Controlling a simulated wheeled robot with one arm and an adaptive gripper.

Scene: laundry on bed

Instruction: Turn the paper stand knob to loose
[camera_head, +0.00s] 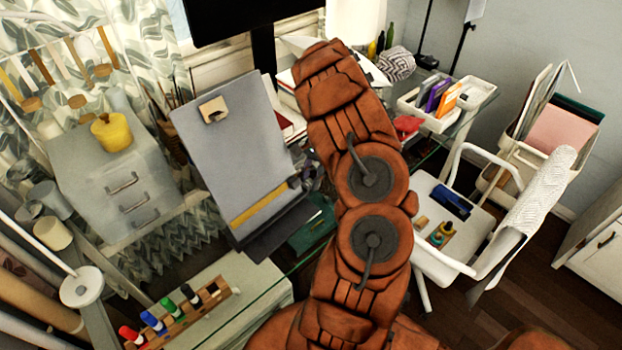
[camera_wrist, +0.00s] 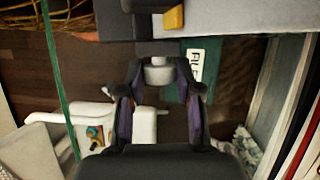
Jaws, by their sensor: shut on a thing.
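The paper stand (camera_head: 235,140) is a tilted grey board with a tan clip at its top and a yellow strip low down, on a dark base. Its light grey knob (camera_wrist: 158,73) shows in the wrist view, at the end of a dark shaft from the stand. My gripper (camera_wrist: 161,84) has its two fingers on either side of the knob and is shut on it. In the head view my orange arm hides most of the gripper and the knob, at the right side of the board. The knob's turn angle cannot be told.
A glass desk edge (camera_head: 268,310) runs below the stand. A rack of coloured markers (camera_head: 185,312) stands at front left. A white chair (camera_head: 455,215) with small items on it is at right. A monitor (camera_head: 245,15) stands behind.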

